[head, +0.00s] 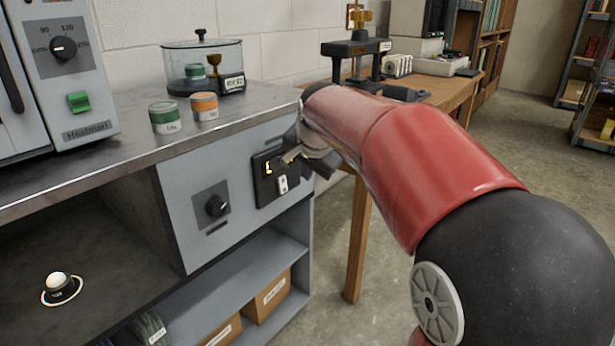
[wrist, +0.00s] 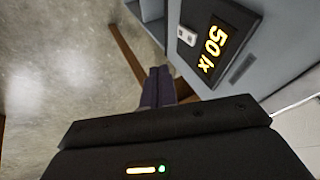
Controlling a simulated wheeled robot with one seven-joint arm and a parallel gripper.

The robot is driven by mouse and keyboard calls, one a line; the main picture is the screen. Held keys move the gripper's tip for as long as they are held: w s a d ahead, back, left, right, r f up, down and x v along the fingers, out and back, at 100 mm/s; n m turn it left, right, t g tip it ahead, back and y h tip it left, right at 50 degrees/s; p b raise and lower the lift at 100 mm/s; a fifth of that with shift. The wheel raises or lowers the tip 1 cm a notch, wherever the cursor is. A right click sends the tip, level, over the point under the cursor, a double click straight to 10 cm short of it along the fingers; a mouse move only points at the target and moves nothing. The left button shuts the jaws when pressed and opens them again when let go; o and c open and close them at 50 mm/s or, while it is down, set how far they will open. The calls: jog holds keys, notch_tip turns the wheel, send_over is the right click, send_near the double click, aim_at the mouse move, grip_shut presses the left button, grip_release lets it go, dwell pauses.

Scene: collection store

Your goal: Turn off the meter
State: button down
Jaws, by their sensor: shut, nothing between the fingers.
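The meter (head: 264,186) is a black panel on the grey cabinet front, with a lit yellow display partly hidden by my gripper in the head view. In the wrist view the meter (wrist: 248,20) shows a lit "50 lx". A small white switch (head: 282,184) sits low on the panel; it also shows in the wrist view (wrist: 187,36). My gripper (wrist: 160,72) is shut and empty, its fingers beside the panel on the switch's side. In the head view my gripper (head: 296,156) overlaps the panel's upper right; I cannot tell whether it touches.
A black dial (head: 217,206) sits left of the meter. A wooden table (head: 440,92) stands at right. Floor there is clear.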

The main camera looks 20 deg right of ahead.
jog(key=shift+a+f, duration=0.1)
send_near(287, 190)
jog(key=shift+x, duration=3)
jog(key=shift+s+f+p, duration=0.15)
jog(key=shift+s+p, duration=0.05)
jog(key=shift+p, duration=0.1)
jog(key=shift+d+f, duration=0.1)
jog(key=shift+d, duration=0.1)
jog(key=b, duration=0.1)
jog(key=f+b, duration=0.1)
jog(key=shift+w+a+t+y+b, duration=0.15)
jog(key=shift+t+y+b, duration=0.15)
jog(key=shift+b, duration=0.05)
jog(key=shift+r+p, duration=0.5)
jog(key=shift+p, duration=0.05)
jog(key=shift+r, duration=0.1)
